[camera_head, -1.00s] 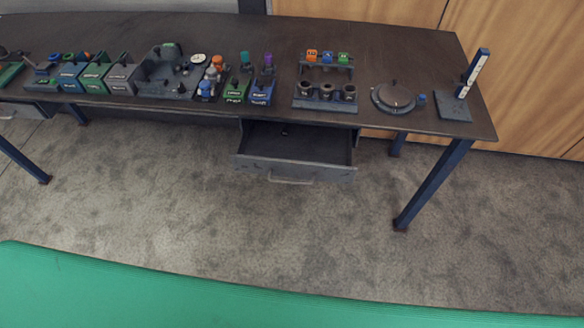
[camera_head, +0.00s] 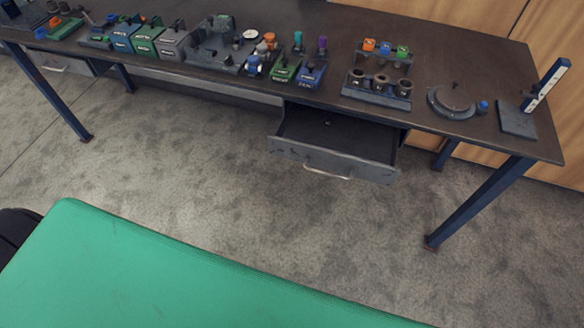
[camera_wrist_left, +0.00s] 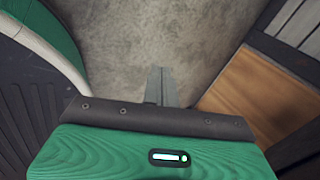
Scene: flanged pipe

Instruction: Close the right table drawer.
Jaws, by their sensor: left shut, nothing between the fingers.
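The right table drawer (camera_head: 334,159) hangs open under the right half of the dark table (camera_head: 470,62). Its dark front panel with a pale bar handle (camera_head: 328,172) stands out from the table edge, and its inside looks empty except for a small dark item at the back. My left gripper (camera_wrist_left: 161,82) shows in the left wrist view, its grey fingers together over bare carpet with nothing between them. Neither gripper shows in the head view, so the drawer is clear of them there. My right gripper is not in view.
A left drawer (camera_head: 67,66) under the table looks shut. Blue table legs (camera_head: 480,200) stand right of the open drawer. Labelled boxes, a rack with cups (camera_head: 377,88) and a round dark fixture (camera_head: 452,102) fill the tabletop. Carpet (camera_head: 240,170) before the drawer is free.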

